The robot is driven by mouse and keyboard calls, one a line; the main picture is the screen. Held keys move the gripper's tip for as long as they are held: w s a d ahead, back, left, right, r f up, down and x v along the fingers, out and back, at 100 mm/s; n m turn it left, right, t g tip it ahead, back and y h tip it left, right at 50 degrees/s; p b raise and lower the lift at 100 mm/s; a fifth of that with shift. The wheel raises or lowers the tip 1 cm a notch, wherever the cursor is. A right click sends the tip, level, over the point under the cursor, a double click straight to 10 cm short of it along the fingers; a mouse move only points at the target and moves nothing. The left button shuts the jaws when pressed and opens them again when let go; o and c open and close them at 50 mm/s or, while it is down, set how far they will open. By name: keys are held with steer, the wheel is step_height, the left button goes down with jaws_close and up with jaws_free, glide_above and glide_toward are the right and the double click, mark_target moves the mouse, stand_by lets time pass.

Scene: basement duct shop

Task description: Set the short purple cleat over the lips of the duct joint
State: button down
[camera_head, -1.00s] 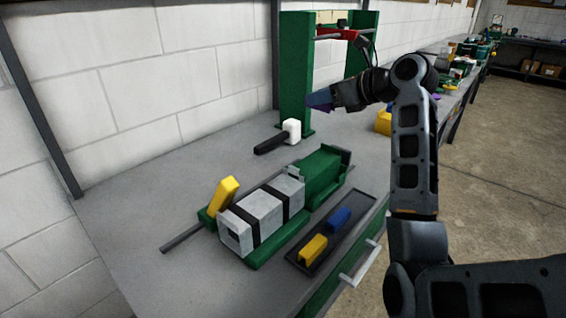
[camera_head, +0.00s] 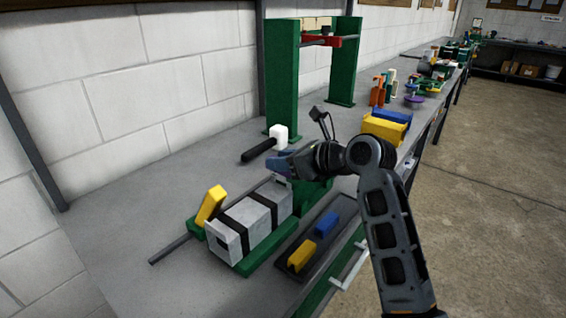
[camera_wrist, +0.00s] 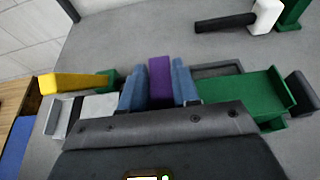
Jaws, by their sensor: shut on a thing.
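My gripper (camera_head: 280,162) is above the far end of the grey duct (camera_head: 249,222), with its fingers toward the left. In the wrist view, its two blue fingers are shut on the short purple cleat (camera_wrist: 160,78), one on each side. The cleat is hidden or not distinct in the head view. The grey duct (camera_wrist: 98,105) shows left of the fingers and the green duct section (camera_wrist: 235,103) to the right. The joint's lips are mostly hidden behind my gripper, so I cannot tell whether the cleat touches them.
A yellow block (camera_head: 209,205) leans beside the duct. A dark tray (camera_head: 293,268) holds a blue cleat (camera_head: 327,223) and a yellow cleat (camera_head: 301,257). A mallet with a white head (camera_head: 279,134) lies behind. A green frame (camera_head: 280,80) stands farther back. The left bench surface is clear.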

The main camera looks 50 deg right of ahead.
steer(key=shift+f, duration=0.35)
steer(key=shift+f+p, duration=0.3)
steer(key=shift+f, duration=0.35)
steer(key=c, duration=0.8)
jaws_free()
steer(key=shift+r, duration=0.1)
steer(key=shift+r+b, duration=0.3)
steer(key=shift+b, duration=0.05)
steer(key=v, duration=1.2)
steer(key=shift+d+r, duration=0.1)
steer(key=shift+r, duration=0.2)
